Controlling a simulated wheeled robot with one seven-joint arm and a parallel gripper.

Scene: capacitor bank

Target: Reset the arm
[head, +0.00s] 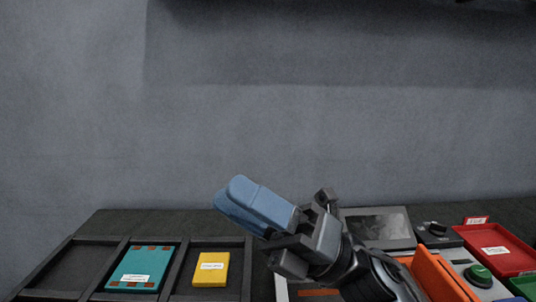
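My gripper (235,195) shows in the head view above the front middle of the bench, with its dark wrist (325,240) at the lower right. It points up and to the left, tilted against the grey wall. The fingertips are in free space, clear of the trays and the wall.
A dark divided tray (172,270) at lower left holds a teal labelled block (139,268) and a yellow labelled block (211,269). The wall space above is clear.

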